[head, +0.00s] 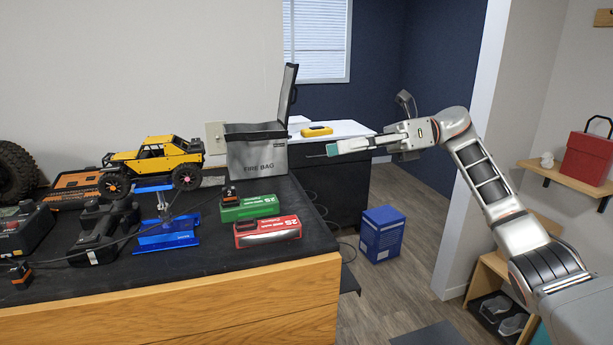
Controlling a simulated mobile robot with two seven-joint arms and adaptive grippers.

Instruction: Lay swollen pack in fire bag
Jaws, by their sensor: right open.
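The grey fire bag (257,160) stands on the dark bench top near its back right, with its lid (288,92) raised. A red 2S pack (267,231) lies near the front right of the bench; its silver front face looks bulged. A green 2S pack (249,207) lies just behind it, with a black and orange connector on top. My right gripper (328,152) is open and empty, pointing left, to the right of the fire bag in the picture and apart from both packs. My left gripper is not in view.
A yellow meter (316,131) sits on a white surface behind. A blue box (381,234) stands on the floor.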

